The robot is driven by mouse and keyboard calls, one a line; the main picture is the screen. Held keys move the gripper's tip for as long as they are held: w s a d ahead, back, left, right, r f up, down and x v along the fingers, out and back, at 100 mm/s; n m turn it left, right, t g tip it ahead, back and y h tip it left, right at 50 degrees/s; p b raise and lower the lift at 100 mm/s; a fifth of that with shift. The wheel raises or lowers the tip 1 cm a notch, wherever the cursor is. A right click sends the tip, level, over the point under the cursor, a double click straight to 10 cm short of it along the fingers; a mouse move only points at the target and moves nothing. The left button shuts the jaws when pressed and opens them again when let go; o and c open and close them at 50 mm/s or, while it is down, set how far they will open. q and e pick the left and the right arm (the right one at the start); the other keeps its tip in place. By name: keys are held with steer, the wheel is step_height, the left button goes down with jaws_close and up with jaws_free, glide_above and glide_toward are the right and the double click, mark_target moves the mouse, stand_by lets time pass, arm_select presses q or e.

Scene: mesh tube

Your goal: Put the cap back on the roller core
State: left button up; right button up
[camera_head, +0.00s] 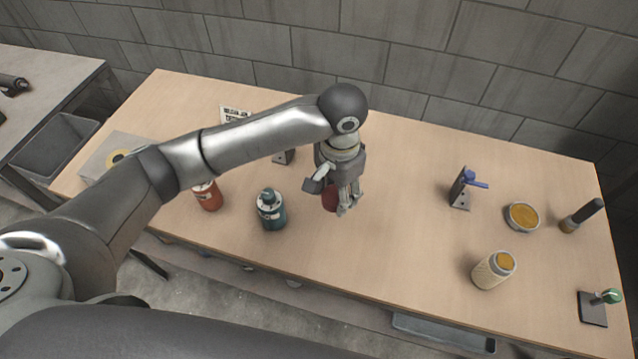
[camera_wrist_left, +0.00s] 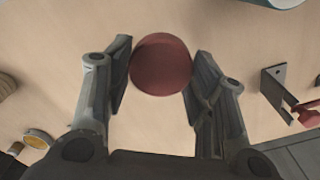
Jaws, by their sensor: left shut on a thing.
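My left gripper (camera_head: 346,210) is over the middle of the table and points down. It is shut on a dark red round piece (camera_wrist_left: 160,64), which sits between the two fingertips in the left wrist view. The red piece (camera_head: 330,198) also shows beside the fingers in the head view, partly hidden by them. I cannot tell from its top alone whether it is the cap. No object is clearly recognisable as the roller core. My right gripper is not in view.
A teal bottle (camera_head: 271,210) and an orange bottle (camera_head: 208,195) stand left of the gripper. A bracket with a blue part (camera_head: 463,188), an amber dish (camera_head: 522,217) and a dark-handled tool (camera_head: 582,215) are at right.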

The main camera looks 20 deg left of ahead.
arm_select(q)
steer(key=s+d+r, duration=0.2)
steer(key=d, duration=0.1)
steer(key=shift+s+d, duration=0.2)
steer(key=shift+s, duration=0.2)
steer(key=s+a+r+n, duration=0.2)
steer(key=a+n, duration=0.1)
steer(key=a, duration=0.4)
steer(key=s+a+r+n, duration=0.3)
steer(key=a+n, duration=0.1)
steer(key=a, duration=0.4)
steer(key=shift+r, duration=0.35)
